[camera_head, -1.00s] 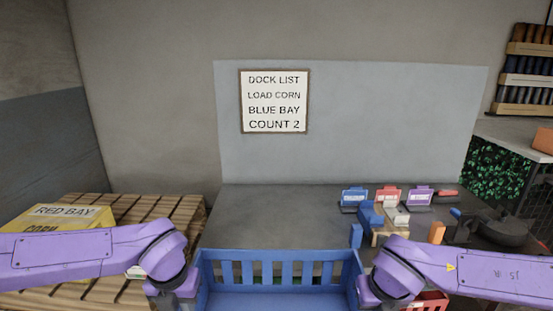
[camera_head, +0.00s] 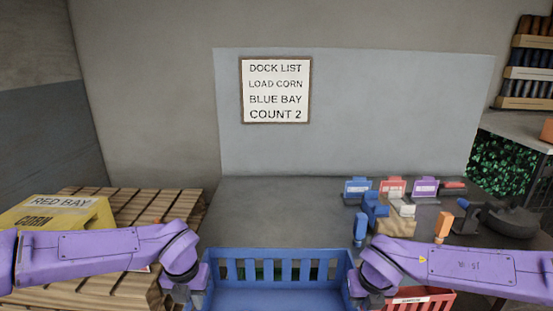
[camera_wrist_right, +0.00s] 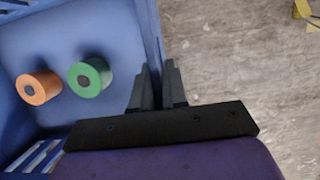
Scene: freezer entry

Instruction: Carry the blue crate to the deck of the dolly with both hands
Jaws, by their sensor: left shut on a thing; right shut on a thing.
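The blue crate (camera_head: 280,256) is at the bottom centre of the head view, its lower part cut off by the frame edge. My left gripper (camera_head: 198,297) is shut on its left side and my right gripper (camera_head: 362,296) on its right side; the fingertips are hard to see there. In the right wrist view, my right gripper (camera_wrist_right: 158,85) has its fingers on the crate's side wall (camera_wrist_right: 151,35). An orange roll (camera_wrist_right: 39,87) and a green roll (camera_wrist_right: 89,77) lie inside the crate. I cannot make out the dolly in either view.
A dark table (camera_head: 275,205) stands ahead, with small coloured bins (camera_head: 390,188) and tools at right. A red crate (camera_head: 432,301) is beside my right arm. A wooden pallet (camera_head: 150,205) with a yellow corn box (camera_head: 60,215) is at left. Bare floor (camera_wrist_right: 240,70) shows beside the crate.

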